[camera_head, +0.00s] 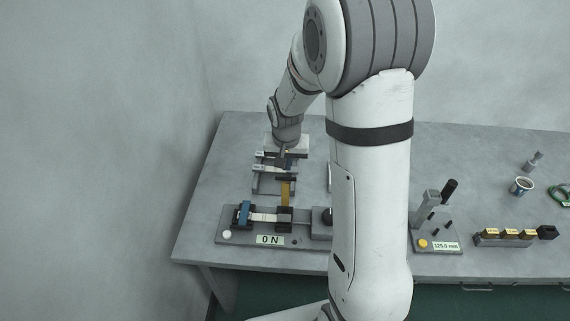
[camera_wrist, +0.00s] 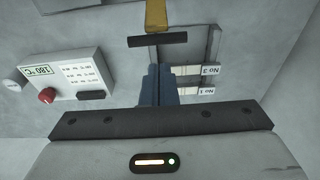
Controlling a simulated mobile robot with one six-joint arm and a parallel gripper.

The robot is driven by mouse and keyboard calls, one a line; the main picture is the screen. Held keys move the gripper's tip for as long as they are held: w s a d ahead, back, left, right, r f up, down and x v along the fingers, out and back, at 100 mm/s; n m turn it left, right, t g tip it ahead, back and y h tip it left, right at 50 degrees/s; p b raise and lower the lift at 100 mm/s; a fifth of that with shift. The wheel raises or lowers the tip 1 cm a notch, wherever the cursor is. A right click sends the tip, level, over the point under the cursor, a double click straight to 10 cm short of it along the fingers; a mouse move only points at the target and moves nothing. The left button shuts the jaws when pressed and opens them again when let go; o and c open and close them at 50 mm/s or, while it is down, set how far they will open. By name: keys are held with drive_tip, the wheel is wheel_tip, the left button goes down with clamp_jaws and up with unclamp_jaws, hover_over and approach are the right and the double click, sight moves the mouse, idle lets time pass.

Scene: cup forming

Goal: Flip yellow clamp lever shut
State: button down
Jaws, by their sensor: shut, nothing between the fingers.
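The yellow clamp lever (camera_head: 286,192) stands up from a dark clamp block at the right end of a fixture, with a dark crossbar at its top. It also shows at the top of the wrist view (camera_wrist: 156,14), with its dark crossbar across its end. A blue clamp (camera_head: 243,213) is at the fixture's left end, and a pale strip (camera_head: 264,217) runs between the two clamps. My gripper (camera_wrist: 158,72) is shut and empty, its fingers pointing toward the crossbar and apart from it in the picture. In the head view the gripper (camera_head: 281,160) is beyond the lever, partly hidden.
The fixture base (camera_head: 228,242) has a label reading 0 N. A rack with labelled slots (camera_wrist: 208,70) lies beyond the lever. A box marked 180 °C with a red knob (camera_wrist: 47,96) shows in the wrist view. A gauge stand (camera_head: 436,243), a cup (camera_head: 521,186) and labelled blocks (camera_head: 511,235) are right.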

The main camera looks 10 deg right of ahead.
drive_tip(key=shift+s+a+f, duration=0.2)
drive_tip(key=shift+s+f, duration=0.05)
drive_tip(key=shift+s, duration=0.25)
drive_tip(key=shift+f, duration=0.1)
drive_tip(key=shift+s+b, duration=0.1)
drive_tip(key=shift+b, duration=0.45)
drive_tip(key=shift+s+a+b, duration=0.1)
drive_tip(key=shift+s+b, duration=0.15)
drive_tip(key=shift+b, duration=0.45)
